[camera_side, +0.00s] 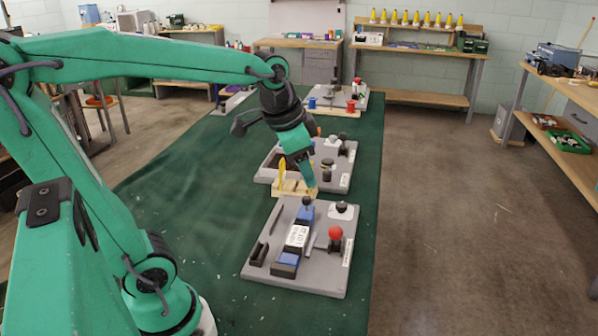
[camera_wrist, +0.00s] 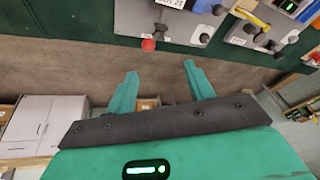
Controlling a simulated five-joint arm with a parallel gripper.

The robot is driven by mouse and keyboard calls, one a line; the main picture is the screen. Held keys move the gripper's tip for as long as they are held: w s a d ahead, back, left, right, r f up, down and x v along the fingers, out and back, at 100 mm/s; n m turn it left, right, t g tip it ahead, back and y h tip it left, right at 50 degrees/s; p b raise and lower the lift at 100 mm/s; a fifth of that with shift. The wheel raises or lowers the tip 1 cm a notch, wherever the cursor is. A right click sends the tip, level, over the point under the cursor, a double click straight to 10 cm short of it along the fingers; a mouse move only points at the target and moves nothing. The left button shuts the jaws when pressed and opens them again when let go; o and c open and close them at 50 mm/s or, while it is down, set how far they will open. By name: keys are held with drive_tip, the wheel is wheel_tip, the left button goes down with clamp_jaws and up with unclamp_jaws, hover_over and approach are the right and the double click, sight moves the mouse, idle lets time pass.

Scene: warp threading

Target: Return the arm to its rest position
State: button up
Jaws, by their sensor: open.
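My gripper (camera_side: 306,176) is green and points down over the work table in the side view. It hangs above the gap between the nearest grey board (camera_side: 262,228) and the grey board behind it (camera_side: 343,178). In the wrist view, the two green fingers of my gripper (camera_wrist: 163,82) are spread apart with nothing between them. The nearest board carries a blue and white device (camera_side: 298,236) and a lever with a red ball knob (camera_side: 335,232). The red knob also shows in the wrist view (camera_wrist: 148,45).
A wooden block with a yellow upright piece (camera_side: 282,174) stands close to the left of my gripper. Another grey board with red and blue spools (camera_side: 351,106) lies farther back. The green table cover (camera_side: 190,195) is clear at left. Workbenches line the walls.

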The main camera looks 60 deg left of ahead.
drive_tip(key=s+d+f+n+t, duration=0.1)
drive_tip(key=s+d+f+n, duration=0.1)
drive_tip(key=s, duration=0.7)
drive_tip(key=shift+d+n+t, duration=0.25)
drive_tip(key=shift+n+t, duration=0.05)
drive_tip(key=shift+n, duration=0.4)
drive_tip(key=shift+s, duration=0.1)
